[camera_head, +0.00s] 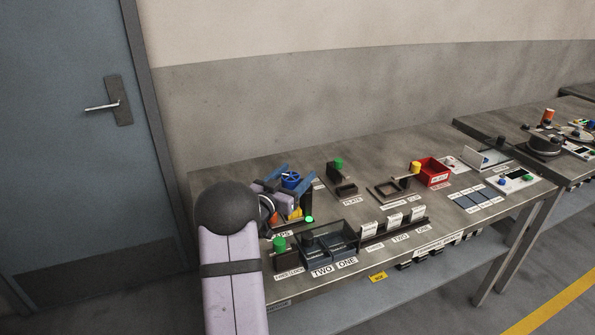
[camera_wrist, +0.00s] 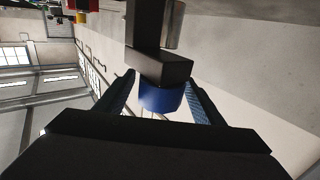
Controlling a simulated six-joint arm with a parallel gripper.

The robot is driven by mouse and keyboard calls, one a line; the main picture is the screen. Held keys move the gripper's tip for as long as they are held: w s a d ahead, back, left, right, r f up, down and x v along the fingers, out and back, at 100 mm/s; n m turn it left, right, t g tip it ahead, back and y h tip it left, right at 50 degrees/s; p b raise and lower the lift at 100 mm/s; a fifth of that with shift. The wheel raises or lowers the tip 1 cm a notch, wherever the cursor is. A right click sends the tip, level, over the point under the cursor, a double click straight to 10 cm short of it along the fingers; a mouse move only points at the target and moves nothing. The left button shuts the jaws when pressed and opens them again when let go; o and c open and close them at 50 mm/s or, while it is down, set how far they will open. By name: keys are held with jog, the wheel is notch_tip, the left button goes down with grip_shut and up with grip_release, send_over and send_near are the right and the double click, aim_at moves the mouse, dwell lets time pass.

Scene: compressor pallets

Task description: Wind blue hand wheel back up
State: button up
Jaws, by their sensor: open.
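The blue hand wheel (camera_head: 290,180) is at the left end of the workbench in the head view, with my gripper (camera_head: 291,177) around it. In the wrist view a blue round part (camera_wrist: 161,98), which looks like the wheel, sits on a dark block between the two blue-padded fingers of my gripper (camera_wrist: 160,84). The fingers are open, one on each side of it. A gap shows at the left finger; contact at the right finger is hard to tell. My gripper and arm hide part of the wheel's stand.
A lit green lamp (camera_head: 309,219) and a yellow part (camera_head: 296,213) are close below my gripper. A green-knobbed block (camera_head: 280,246) and dark bins (camera_head: 325,247) stand in front. A green-topped fixture (camera_head: 340,178) and a red bin (camera_head: 434,172) are to the right.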

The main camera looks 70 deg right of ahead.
jog(key=shift+s+d, duration=0.1)
jog(key=shift+d, duration=0.65)
jog(key=c, duration=1)
jog(key=shift+c, duration=0.2)
jog(key=shift+t, duration=0.3)
jog(key=shift+w+r+n+t+b, duration=0.1)
jog(key=shift+w+n+t+b, duration=0.2)
jog(key=shift+n+t+b, duration=0.65)
jog(key=shift+w+n+t+b, duration=0.25)
jog(key=shift+n+t+b, duration=0.4)
jog(key=shift+t+b, duration=0.55)
jog(key=o, duration=1)
